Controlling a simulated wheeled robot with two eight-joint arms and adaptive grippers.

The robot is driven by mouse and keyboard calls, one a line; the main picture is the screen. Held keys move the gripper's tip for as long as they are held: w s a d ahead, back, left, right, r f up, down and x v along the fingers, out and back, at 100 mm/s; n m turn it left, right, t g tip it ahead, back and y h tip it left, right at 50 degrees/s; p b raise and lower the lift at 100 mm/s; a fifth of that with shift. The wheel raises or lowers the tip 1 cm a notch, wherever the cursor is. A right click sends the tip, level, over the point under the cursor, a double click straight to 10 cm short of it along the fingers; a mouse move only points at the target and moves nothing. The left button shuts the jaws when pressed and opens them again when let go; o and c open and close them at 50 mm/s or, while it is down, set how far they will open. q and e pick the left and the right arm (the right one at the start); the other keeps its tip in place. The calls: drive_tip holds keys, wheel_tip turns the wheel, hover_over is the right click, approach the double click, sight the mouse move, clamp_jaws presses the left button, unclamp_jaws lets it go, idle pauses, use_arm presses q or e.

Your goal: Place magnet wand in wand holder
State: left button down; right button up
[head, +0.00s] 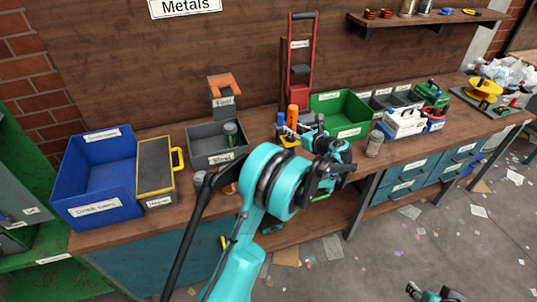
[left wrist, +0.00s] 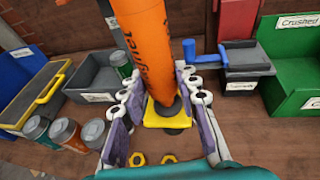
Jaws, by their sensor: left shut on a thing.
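The orange magnet wand (left wrist: 146,45) stands nearly upright in the left wrist view, with part of a printed label showing. My left gripper (left wrist: 163,110) is shut on it; in the head view the gripper (head: 318,140) is above the bench's middle. The wand's orange top (head: 293,117) shows behind the gripper. Its dark lower end is over a yellow base (left wrist: 158,122); I cannot tell whether they touch. An orange forked bracket (head: 224,83) on a grey post, apparently the wand holder, stands left of the gripper. My right gripper (head: 430,292) is open and empty at the bottom edge.
A grey bin (head: 205,150) with a green can stands below the bracket. A blue bin (head: 75,205) and yellow-framed box (head: 157,178) are further left. A green bin (head: 338,112) and a red upright frame (head: 301,60) are behind the gripper. A jar (head: 375,143) stands right.

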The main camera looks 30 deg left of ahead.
use_arm(q)
drive_tip(key=a+f+b, duration=0.5)
drive_tip(key=a+f, duration=0.5)
drive_tip(key=a, duration=0.1)
drive_tip(key=shift+w+f, duration=0.2)
drive_tip(key=shift+f, duration=0.05)
